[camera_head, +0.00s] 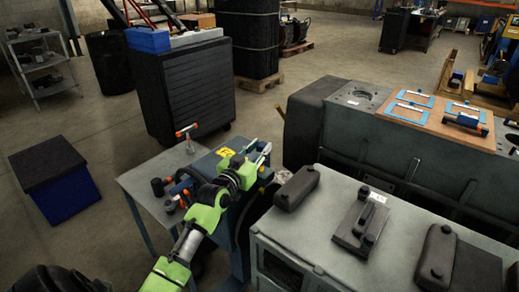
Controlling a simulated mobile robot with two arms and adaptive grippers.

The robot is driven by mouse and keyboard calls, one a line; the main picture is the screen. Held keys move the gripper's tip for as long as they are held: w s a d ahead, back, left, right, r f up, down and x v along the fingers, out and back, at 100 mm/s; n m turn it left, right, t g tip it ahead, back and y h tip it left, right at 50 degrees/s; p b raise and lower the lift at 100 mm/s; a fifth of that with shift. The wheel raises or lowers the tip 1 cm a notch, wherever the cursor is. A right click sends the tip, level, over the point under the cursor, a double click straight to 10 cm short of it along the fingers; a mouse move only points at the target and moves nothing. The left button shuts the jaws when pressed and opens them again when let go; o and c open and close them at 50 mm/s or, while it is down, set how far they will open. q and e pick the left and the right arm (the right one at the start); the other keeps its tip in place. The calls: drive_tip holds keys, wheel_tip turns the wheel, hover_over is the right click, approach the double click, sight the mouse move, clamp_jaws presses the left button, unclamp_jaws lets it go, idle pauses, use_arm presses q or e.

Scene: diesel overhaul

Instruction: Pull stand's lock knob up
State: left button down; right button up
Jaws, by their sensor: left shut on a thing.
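The blue stand (208,162) with a yellow label is left of the grey engine block, beside a small grey table. My left gripper (262,156), on a green arm from the bottom, reaches over the stand's right part. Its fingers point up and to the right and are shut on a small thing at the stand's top. This appears to be the lock knob, but the fingers hide it, so I cannot tell its height. My right gripper is not in view.
A dark blue bin (62,190) is on the left.

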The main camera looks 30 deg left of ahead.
use_arm(q)
drive_tip(key=shift+r, duration=0.3)
drive_tip(key=c, duration=1.8)
unclamp_jaws()
drive_tip(key=shift+o, duration=0.6)
drive_tip(key=shift+f, duration=0.1)
drive_tip(key=s+d, duration=0.1)
drive_tip(key=s, duration=1.1)
drive_tip(key=shift+d, duration=0.2)
